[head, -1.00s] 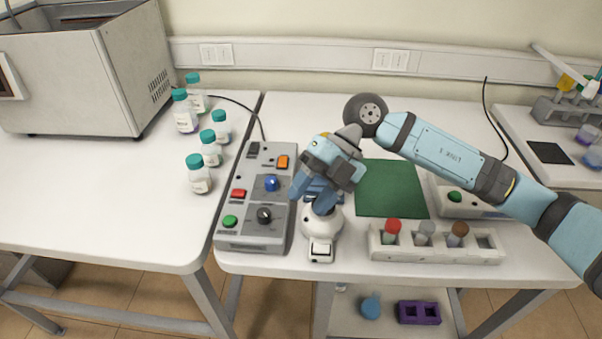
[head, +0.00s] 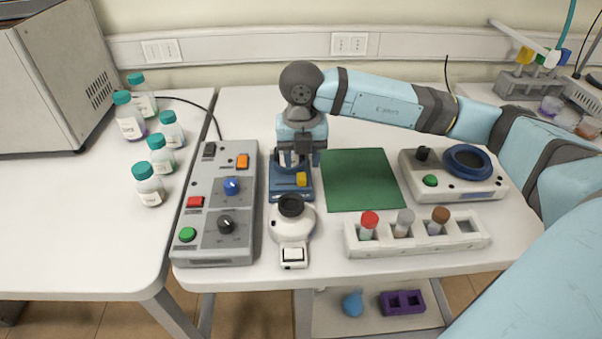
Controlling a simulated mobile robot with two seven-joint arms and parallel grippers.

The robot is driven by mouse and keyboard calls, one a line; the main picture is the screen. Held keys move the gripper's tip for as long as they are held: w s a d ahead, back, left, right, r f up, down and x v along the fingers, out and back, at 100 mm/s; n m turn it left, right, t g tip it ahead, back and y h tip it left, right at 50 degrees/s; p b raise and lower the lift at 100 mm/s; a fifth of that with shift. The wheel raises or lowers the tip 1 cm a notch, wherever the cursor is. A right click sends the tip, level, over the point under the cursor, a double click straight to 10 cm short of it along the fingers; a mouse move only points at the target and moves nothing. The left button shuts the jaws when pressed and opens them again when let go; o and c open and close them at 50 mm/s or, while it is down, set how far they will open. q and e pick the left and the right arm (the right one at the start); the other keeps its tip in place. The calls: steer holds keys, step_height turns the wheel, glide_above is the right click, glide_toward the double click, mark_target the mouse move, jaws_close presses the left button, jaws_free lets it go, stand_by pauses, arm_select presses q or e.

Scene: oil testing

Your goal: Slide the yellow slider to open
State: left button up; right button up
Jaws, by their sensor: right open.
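The yellow slider (head: 301,179) sits on the right side of a small blue device (head: 283,194) in the head view. The device stands between the grey control panel and the green mat. My right gripper (head: 295,160) points down over the back part of this device, just behind the slider. It is open, and nothing shows held in it. The gripper hides the back of the device, and I cannot tell whether a fingertip touches it. My left gripper is out of view.
A white round device (head: 292,222) stands just in front of the blue one. The grey control panel (head: 207,218) is close on the left. The green mat (head: 361,180) lies clear on the right. A white rack (head: 418,241) with capped vials is at the front right.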

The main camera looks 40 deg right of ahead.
mark_target(301, 176)
steer(key=shift+f, duration=2.35)
jaws_close()
